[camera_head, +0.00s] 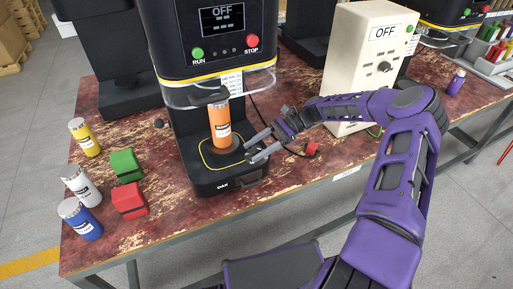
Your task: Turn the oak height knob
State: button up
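The black seamer labelled OAK (200,178) stands at the middle of the table, and its display reads OFF. An orange can (220,128) stands upright on its round plate under the head. A small dark round knob (158,123) shows by the machine's left side; I cannot tell for sure that it is the height knob. My gripper (258,145) is at the right front of the machine, beside the can's lower right. Its two fingers are apart with nothing seen between them. I cannot tell whether a finger touches the machine.
A red knob-like piece (312,149) lies near a cable. Yellow, white and blue cans (80,218) and green and red blocks (129,200) stand at left. The front table strip is clear.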

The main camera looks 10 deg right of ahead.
jog(key=shift+d+r, duration=0.1)
jog(key=v, duration=1.1)
jog(key=shift+d, duration=0.35)
jog(key=shift+w+r, duration=0.1)
